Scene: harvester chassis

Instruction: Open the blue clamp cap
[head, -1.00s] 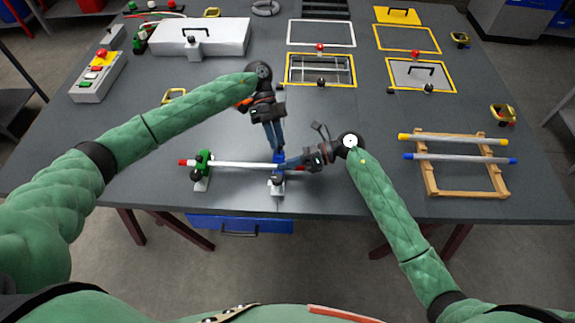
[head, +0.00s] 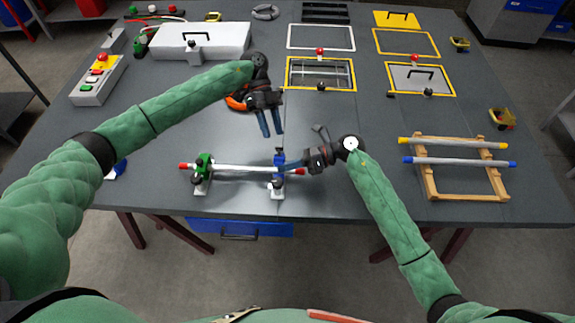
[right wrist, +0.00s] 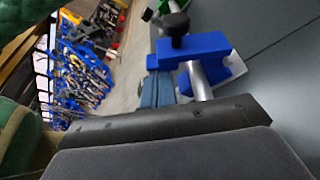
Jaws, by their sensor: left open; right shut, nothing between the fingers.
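The blue clamp (head: 279,160) stands near the table's front edge on a white base (head: 277,192). A white rod (head: 240,169) with red ends runs through it and the green clamp (head: 203,162). In the right wrist view the blue cap (right wrist: 205,47) has a black knob beside it, and the grey rod passes below it. I cannot tell whether the cap is fully open. My right gripper (head: 287,164) is shut and empty, its fingertips against or very close to the blue clamp's right side. My left gripper (head: 271,135) is open and empty, above and behind the blue clamp.
A wooden rack (head: 465,188) with two rods stands to the right. A white box (head: 200,42) and a button panel (head: 98,82) are at the back left. Yellow-framed openings (head: 320,74) lie behind. The table between the right gripper and the rack is clear.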

